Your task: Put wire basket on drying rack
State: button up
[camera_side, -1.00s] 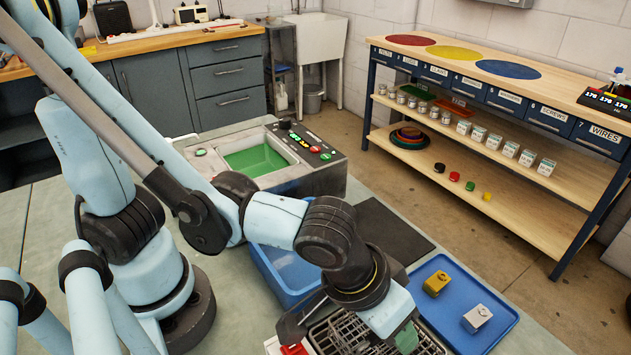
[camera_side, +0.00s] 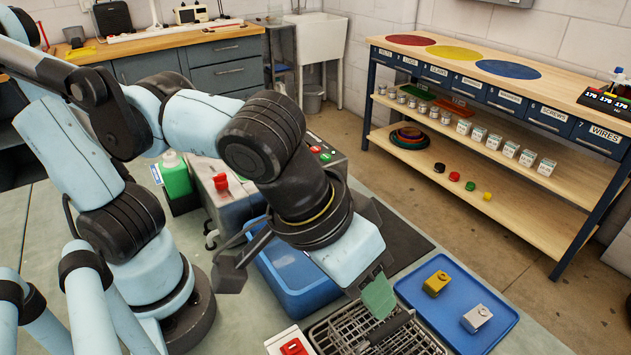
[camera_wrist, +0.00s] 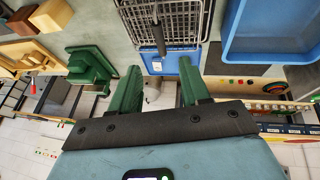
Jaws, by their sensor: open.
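The wire basket (camera_side: 352,337) is a dark metal mesh basket with a dark handle (camera_side: 393,328), at the bottom of the side view. My gripper (camera_side: 380,297) is just above and behind it, and one green finger pad shows there. In the wrist view the basket (camera_wrist: 140,28) is at the top, with its handle (camera_wrist: 158,38) pointing toward the gap between my two green fingers (camera_wrist: 159,70). The fingers are apart, with nothing held between them. I cannot tell which thing is the drying rack. The basket's lower edge is cut off in the side view.
A blue basin (camera_side: 285,280) stands left of the basket, partly behind my arm. A blue tray (camera_side: 455,292) with a yellow block (camera_side: 436,284) and a grey block (camera_side: 477,318) lies to the right. A white box with a red switch (camera_side: 295,346) is close at the left.

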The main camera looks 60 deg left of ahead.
jog(key=w+a+f+t+y, duration=0.1)
jog(key=w+a, duration=0.3)
jog(key=a, duration=0.7)
jog(key=w+a+f+t+y, duration=0.1)
jog(key=w+a, duration=0.4)
jog(key=a, duration=0.6)
jog(key=shift+f+t, duration=0.3)
jog(key=shift+f, duration=0.2)
jog(key=shift+o, duration=0.3)
